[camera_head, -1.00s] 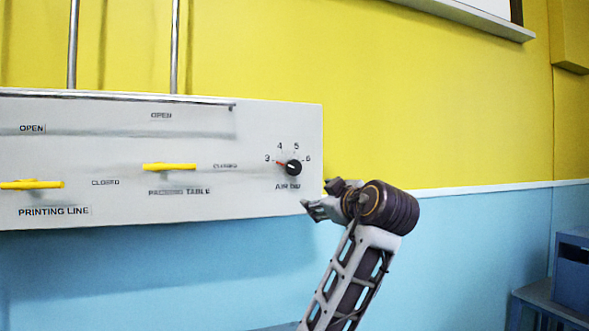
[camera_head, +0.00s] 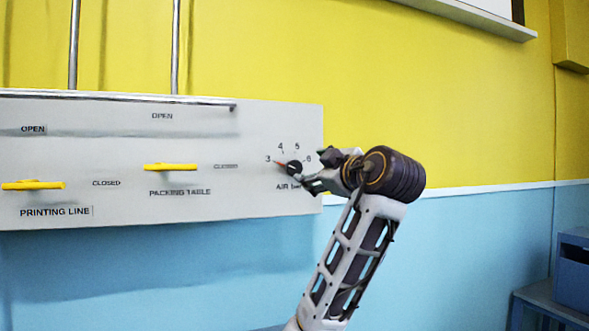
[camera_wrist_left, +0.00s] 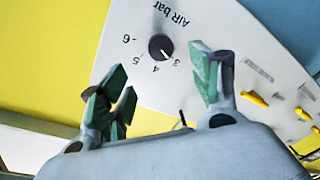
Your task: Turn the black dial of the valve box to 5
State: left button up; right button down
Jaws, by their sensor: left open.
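The black dial (camera_head: 294,168) sits on the right part of the pale valve box (camera_head: 110,175). Its red pointer is at the 3 mark; the scale runs 3, 4, 5, 6. My left gripper (camera_head: 315,170) is just right of the dial in the head view, its lower finger near the dial and covering part of the label below. In the left wrist view the dial (camera_wrist_left: 160,47) appears ahead, between the spread green-padded fingers (camera_wrist_left: 162,82). The gripper is open and empty; I cannot tell whether it touches the dial. My right gripper is out of view.
Two yellow handles, one by PACKING TABLE (camera_head: 170,167) and one by PRINTING LINE (camera_head: 33,185), stand left of the dial. Metal pipes (camera_head: 175,45) rise above the box. A blue cabinet (camera_head: 572,275) stands at the lower right.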

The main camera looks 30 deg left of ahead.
aim_at(296, 169)
pick_arm(q)
jog(key=p+x, duration=0.4)
jog(key=x, duration=0.9)
jog(key=shift+a, duration=0.2)
jog(key=shift+f, duration=0.1)
jog(key=c, duration=1)
jog(key=shift+c, duration=0.2)
